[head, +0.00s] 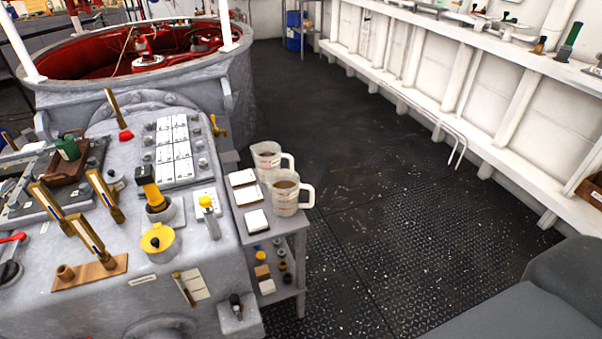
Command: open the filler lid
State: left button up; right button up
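A round yellow lid (158,241) with a dark knob lies on the sloped grey top of the machine (125,290), near its front. It looks like the filler lid; it seems to lie flat, and no opening shows beside it. A yellow handle with a black top (149,183) stands in a round grey collar just behind the lid. Neither of my grippers is in view.
Brass-coloured levers (85,238) stand left of the lid, and a yellow-topped lever (208,212) stands right of it. A small grey shelf holds two measuring jugs (284,196). The dark riveted deck (370,220) is mostly clear to the right.

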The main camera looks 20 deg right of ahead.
aim_at(160, 238)
jog(key=l, duration=1.3)
jog(key=i, duration=0.05)
